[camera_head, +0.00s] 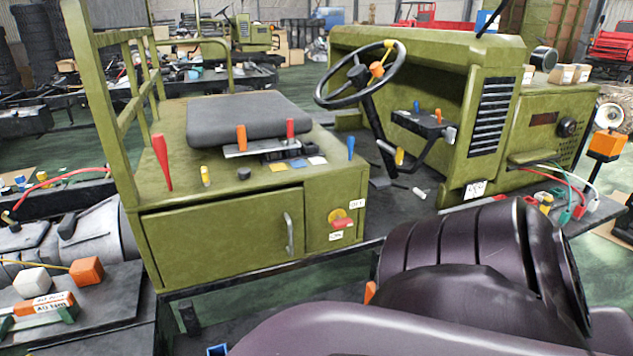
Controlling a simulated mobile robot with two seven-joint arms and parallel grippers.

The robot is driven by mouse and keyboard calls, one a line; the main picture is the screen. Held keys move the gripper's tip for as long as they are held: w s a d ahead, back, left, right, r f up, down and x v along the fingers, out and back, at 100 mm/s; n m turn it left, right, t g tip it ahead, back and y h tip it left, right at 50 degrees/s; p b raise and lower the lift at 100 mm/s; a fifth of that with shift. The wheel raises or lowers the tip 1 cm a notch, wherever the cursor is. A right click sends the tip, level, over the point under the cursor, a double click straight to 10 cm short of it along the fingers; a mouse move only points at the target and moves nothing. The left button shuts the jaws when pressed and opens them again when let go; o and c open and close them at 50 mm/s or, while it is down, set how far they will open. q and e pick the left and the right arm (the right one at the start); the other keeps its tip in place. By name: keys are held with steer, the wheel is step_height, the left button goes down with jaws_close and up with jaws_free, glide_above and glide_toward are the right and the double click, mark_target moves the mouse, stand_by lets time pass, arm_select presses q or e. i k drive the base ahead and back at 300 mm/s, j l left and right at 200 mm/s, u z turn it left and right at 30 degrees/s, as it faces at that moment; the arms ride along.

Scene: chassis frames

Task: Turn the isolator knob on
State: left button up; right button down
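The isolator knob (342,223) appears to be the red handle on a yellow round plate. It sits on the front face of the olive green seat box (222,238), right of the cabinet door. Its red handle lies close to horizontal. A small white label is above it to the right and another just below it; their text is too small to read surely. Large dark purple rounded parts, apparently my own arm, fill the lower right and end below and right of the knob. Neither of my grippers can be made out, and nothing is seen touching the knob.
A vertical grey door handle (289,233) stands left of the knob. A black chassis rail runs below the box. A steering wheel (360,75) and dashboard are behind to the right. Coloured levers rise from the box top. The space directly before the knob looks clear.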

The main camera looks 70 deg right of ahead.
mark_target(340, 223)
steer(key=z, duration=2.35)
